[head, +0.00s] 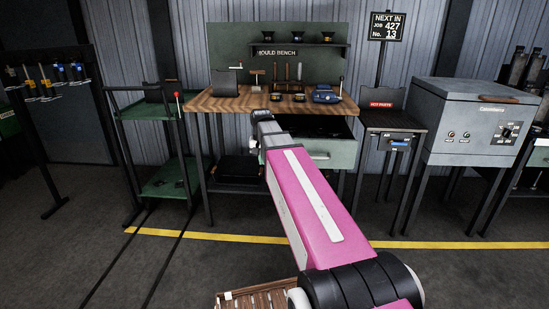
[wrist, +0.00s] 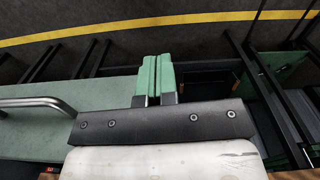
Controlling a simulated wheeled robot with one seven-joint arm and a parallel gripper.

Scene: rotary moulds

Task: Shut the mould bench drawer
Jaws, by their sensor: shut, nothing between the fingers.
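The mould bench (head: 222,104) has a wooden top and dark legs. Its drawer (head: 340,151) stands open below the top, with a green front and a metal handle; the dark inside shows above the front. In the wrist view the green drawer front (wrist: 95,88) and its bar handle (wrist: 35,104) lie at the left. My gripper (wrist: 154,75) is shut and empty, its green fingers together by the end of the drawer front. I cannot tell whether they touch it. In the head view my arm hides the fingers and the drawer's left part.
A green shelf trolley (head: 160,187) stands left of the bench. A small stand with a red sign (head: 381,105) and a grey oven (head: 470,125) stand to the right. A yellow line (head: 210,236) crosses the floor. A slatted wooden thing (head: 258,296) is low in front.

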